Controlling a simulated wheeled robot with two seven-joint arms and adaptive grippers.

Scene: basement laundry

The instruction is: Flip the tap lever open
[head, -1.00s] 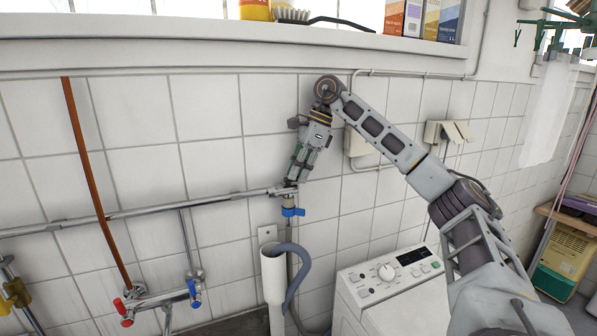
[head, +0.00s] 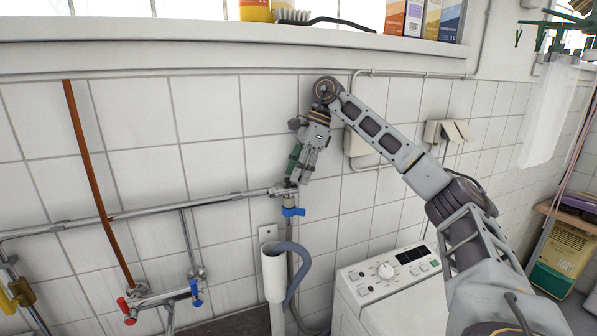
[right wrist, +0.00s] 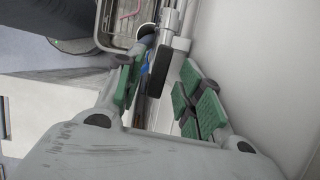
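The tap (head: 290,200) is at the right end of the wall pipe, with a blue part (head: 293,211) facing out below the pipe. My right gripper (head: 296,182) points down just above the tap, close to the wall. In the right wrist view my right gripper (right wrist: 163,92) has its green-padded fingers apart. A black bar (right wrist: 160,70) shows between them, with gaps beside it; I cannot tell if it is the lever. A little blue (right wrist: 144,80) shows behind the left finger. The fingers hide part of the tap. My left gripper is not in view.
The metal pipe (head: 150,209) runs along the tiled wall. A white standpipe (head: 274,272) with a grey hose (head: 303,262) stands below the tap. A washing machine (head: 392,289) is at lower right. A windowsill (head: 200,52) juts out above.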

